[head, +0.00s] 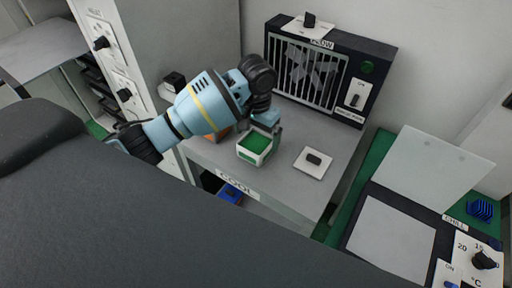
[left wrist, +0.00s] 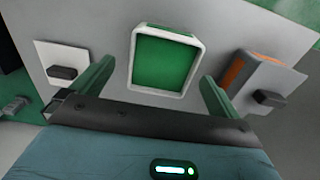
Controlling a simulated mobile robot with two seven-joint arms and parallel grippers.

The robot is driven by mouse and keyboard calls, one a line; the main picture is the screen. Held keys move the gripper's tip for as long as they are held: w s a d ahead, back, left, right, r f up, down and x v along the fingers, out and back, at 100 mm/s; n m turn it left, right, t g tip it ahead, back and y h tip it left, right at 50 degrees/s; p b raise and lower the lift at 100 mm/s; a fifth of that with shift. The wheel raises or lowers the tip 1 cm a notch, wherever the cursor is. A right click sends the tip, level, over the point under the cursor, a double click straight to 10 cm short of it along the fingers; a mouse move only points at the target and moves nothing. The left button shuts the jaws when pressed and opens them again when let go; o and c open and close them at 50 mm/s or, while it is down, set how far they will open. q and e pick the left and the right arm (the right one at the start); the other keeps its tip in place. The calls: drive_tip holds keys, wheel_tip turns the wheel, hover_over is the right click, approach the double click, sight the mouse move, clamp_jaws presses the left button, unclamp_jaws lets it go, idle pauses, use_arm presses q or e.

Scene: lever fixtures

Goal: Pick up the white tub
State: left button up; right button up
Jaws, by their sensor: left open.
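The white tub (head: 246,157) stands on the grey bench top below the fan unit. It is a squarish tub with a white rim and a green inside. In the left wrist view the tub (left wrist: 194,62) lies ahead of and between the fingers. My left gripper (head: 266,122) reaches down over the tub's far side, its arm coming in from the left. The left wrist view shows its two green fingers (left wrist: 157,74) spread apart, one to each side of the tub, with nothing held. Whether a finger touches the tub is unclear. My right gripper is out of view.
A grey and orange block (left wrist: 258,74) stands close beside the tub, partly behind my arm in the head view. A white plate with a black knob (head: 313,161) lies to the tub's right. The fan unit (head: 330,72) stands behind. A chill unit (head: 395,235) is at lower right.

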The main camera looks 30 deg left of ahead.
sight(256, 145)
use_arm(q)
drive_tip(key=shift+a+f, duration=0.15)
drive_tip(key=shift+f, duration=2.45)
drive_tip(key=shift+c, duration=0.4)
drive_tip(key=c, duration=1)
drive_tip(key=shift+r, duration=0.2)
drive_tip(key=shift+r, duration=0.6)
wheel_tip(256, 145, up, 2)
drive_tip(key=shift+r, duration=0.2)
drive_tip(key=s+d+r, duration=0.1)
drive_tip(key=s+d, duration=0.8)
drive_tip(key=s, duration=0.3)
drive_tip(key=shift+s+d, duration=0.35)
drive_tip(key=shift+d, duration=0.05)
